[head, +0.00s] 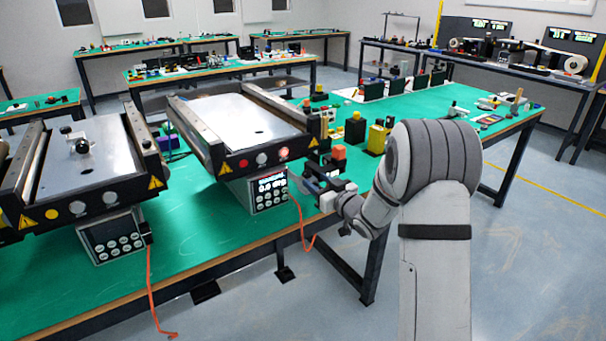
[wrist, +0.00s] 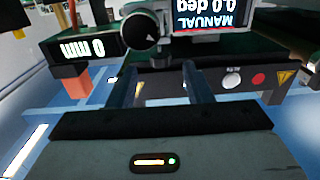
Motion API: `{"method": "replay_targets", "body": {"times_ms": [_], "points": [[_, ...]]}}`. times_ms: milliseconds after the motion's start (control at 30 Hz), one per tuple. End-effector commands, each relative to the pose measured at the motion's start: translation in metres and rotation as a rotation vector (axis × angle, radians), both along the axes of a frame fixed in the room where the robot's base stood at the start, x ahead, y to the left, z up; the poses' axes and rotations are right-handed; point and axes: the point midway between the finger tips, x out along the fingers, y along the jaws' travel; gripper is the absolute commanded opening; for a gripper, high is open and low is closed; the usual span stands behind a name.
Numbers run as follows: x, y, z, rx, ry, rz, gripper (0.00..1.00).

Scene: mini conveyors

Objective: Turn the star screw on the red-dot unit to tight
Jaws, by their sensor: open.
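The red-dot unit (head: 245,115) is the right mini conveyor in the head view, with a red dot (head: 243,163) on its black front panel. In the wrist view its panel appears upside down with the red dot (wrist: 258,79). A round black knob (wrist: 140,30) with a white mark shows at the top of the wrist view. I cannot tell whether it is the star screw or whether it is tight. My gripper (head: 310,186) is beside the unit's right front corner. In the wrist view my gripper (wrist: 163,78) is open and empty, its fingers apart below the knob.
A second conveyor (head: 85,160) with a yellow dot stands at the left. A control box (head: 268,190) sits under the red-dot unit, with an orange cable (head: 300,225) hanging from it. An orange block (head: 338,152) and yellow-black parts (head: 377,138) stand close to my arm.

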Motion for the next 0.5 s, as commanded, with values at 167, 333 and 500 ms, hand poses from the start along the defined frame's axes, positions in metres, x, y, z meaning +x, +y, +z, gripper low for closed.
{"method": "replay_targets", "body": {"times_ms": [167, 333, 500], "points": [[0.018, 0.012, 0.001, 0.003, -0.004, 0.006, 0.46], [0.042, 0.027, 0.001, 0.002, -0.003, 0.005, 0.46], [0.059, 0.036, 0.001, 0.001, -0.004, 0.003, 0.46]]}}
